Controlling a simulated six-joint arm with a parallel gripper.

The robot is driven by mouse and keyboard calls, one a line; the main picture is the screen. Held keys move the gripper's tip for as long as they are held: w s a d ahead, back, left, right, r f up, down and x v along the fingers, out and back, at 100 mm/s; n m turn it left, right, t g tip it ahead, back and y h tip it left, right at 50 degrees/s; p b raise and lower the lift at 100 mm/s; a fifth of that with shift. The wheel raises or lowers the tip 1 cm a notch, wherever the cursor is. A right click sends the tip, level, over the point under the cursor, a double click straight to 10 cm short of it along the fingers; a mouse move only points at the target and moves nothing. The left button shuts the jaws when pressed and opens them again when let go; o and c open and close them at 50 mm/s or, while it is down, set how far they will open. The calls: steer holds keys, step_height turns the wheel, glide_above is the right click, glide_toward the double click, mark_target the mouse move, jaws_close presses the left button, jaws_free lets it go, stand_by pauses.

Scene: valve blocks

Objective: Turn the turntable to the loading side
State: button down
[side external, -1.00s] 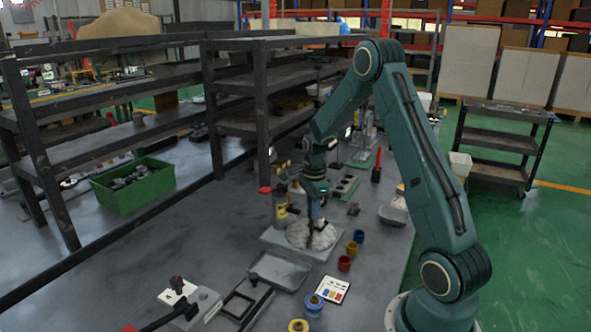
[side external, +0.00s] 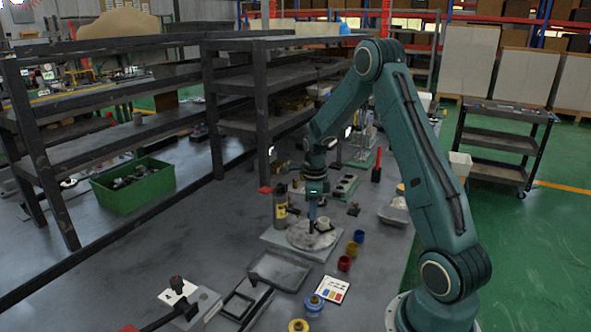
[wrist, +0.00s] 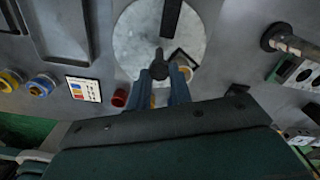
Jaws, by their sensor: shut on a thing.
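The turntable is a round, mottled grey-white disc (side external: 298,236) on a square base plate (side external: 275,238). It fills the upper middle of the wrist view (wrist: 135,45). My gripper (side external: 312,229) points down over the disc. In the wrist view its fingers (wrist: 160,78) are shut on a dark upright peg (wrist: 158,60) near the disc's near edge. A light round part (side external: 323,224) sits on the disc to the right of the peg. A dark bar (wrist: 171,18) crosses the disc's far side in the wrist view. The fingers hide part of the peg.
A grey tray (side external: 279,271) lies in front. Black shelving (side external: 262,120) rises behind.

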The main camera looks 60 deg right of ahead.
steer(key=shift+m, duration=0.3)
steer(key=c, duration=1.3)
jaws_free()
steer(key=shift+o, duration=0.2)
steer(key=shift+r, duration=0.15)
step_height(320, 180, up, 14)
steer(key=shift+f, duration=0.2)
steer(key=shift+a, duration=0.1)
